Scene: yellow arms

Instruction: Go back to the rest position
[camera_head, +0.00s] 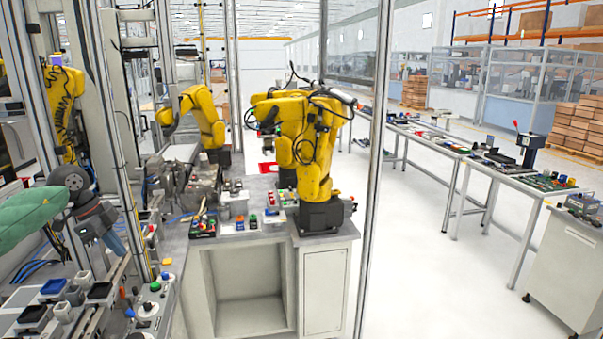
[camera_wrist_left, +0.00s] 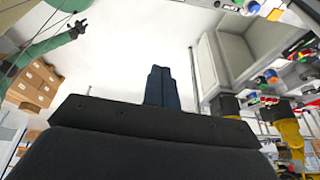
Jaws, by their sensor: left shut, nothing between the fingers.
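My left arm, with a green sleeve and dark grey wrist, comes in from the left in the head view. Its gripper (camera_head: 117,246) hangs over the cluttered bench at the left and holds nothing. In the left wrist view its two dark fingers (camera_wrist_left: 160,82) lie together, shut and empty. A green arm with a small dark gripper (camera_wrist_left: 77,30), which seems to be my right one, shows at the upper left of the left wrist view. It is too small to tell whether it is open. My right arm is not in the head view.
A bench (camera_head: 88,302) with buttons and blocks lies below my left gripper. Metal posts (camera_head: 372,180) stand in front of yellow robot arms (camera_head: 318,150) on a grey workbench (camera_head: 325,243). Long tables (camera_head: 470,150) stand at the right. White floor (camera_head: 430,280) between is clear.

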